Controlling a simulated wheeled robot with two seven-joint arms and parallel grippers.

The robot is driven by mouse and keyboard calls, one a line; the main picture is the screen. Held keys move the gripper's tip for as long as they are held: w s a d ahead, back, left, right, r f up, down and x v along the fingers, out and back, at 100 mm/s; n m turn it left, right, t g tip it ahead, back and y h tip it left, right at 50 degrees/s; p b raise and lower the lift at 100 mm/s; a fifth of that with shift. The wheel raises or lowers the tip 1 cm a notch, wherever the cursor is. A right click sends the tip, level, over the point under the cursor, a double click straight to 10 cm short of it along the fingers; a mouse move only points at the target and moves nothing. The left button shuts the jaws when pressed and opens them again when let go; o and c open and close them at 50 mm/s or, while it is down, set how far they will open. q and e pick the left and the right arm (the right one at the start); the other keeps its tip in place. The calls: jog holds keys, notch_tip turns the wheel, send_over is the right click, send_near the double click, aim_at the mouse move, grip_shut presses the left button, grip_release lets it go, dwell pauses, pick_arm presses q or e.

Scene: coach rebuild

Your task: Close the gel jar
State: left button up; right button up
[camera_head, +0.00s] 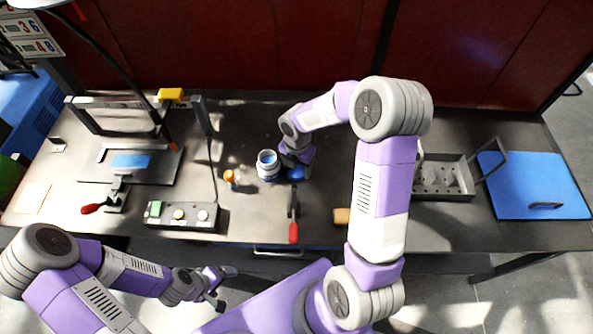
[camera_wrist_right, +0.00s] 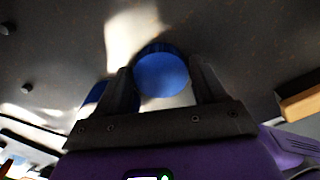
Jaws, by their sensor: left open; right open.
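The gel jar (camera_head: 268,166) is a white tub with a blue band, standing upright and open on the bench, with blue gel showing inside. A round blue lid (camera_head: 297,174) lies just right of the jar, partly hidden by my right gripper (camera_head: 298,165). In the right wrist view the lid (camera_wrist_right: 161,73) sits between the two open fingers, with no clear grip on it. Another blue shape, probably the jar, shows behind the left finger there. My left gripper (camera_head: 220,284) is open and empty, in front of the bench and well away from the jar.
An orange-capped bottle (camera_head: 231,178) stands left of the jar. A button box (camera_head: 184,215), a red-handled tool (camera_head: 293,225) and a tan block (camera_head: 341,215) lie nearer the front. A metal tray (camera_head: 440,180) and a blue panel (camera_head: 535,185) are at right.

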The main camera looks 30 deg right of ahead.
aim_at(297, 169)
jog(key=shift+c, duration=0.3)
jog(key=c, duration=0.6)
notch_tip(297, 169, up, 10)
jog(key=p, duration=0.2)
